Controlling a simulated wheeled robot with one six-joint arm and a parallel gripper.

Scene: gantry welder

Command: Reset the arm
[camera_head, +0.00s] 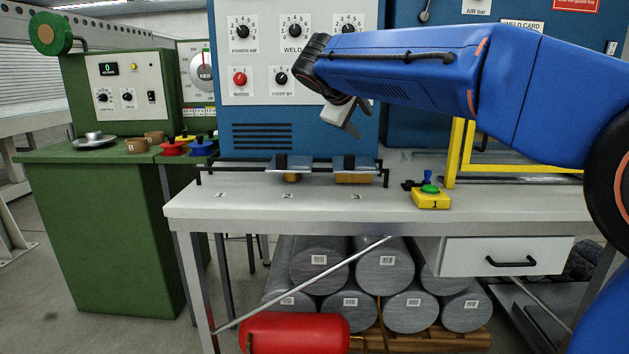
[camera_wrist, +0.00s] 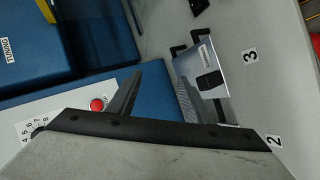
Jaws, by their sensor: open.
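My blue arm reaches in from the right of the head view, above the grey workbench (camera_head: 260,207). My gripper (camera_head: 350,122) hangs at its end, in front of the blue welder cabinet (camera_head: 300,140). Its jaws are open, and I see nothing held between them. In the wrist view the dark fingers of my gripper (camera_wrist: 172,92) stand apart, with the blue cabinet and the bench top behind them. Part of the gripper is hidden by the wrist in the head view.
Two metal plates on blocks, one a silver plate (camera_head: 352,162), sit on the bench beside the numbers 2 and 3. A yellow button box (camera_head: 430,198) and a yellow frame (camera_head: 456,150) stand to the right. A green cabinet (camera_head: 110,220) stands left. A red cylinder (camera_head: 295,333) lies below.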

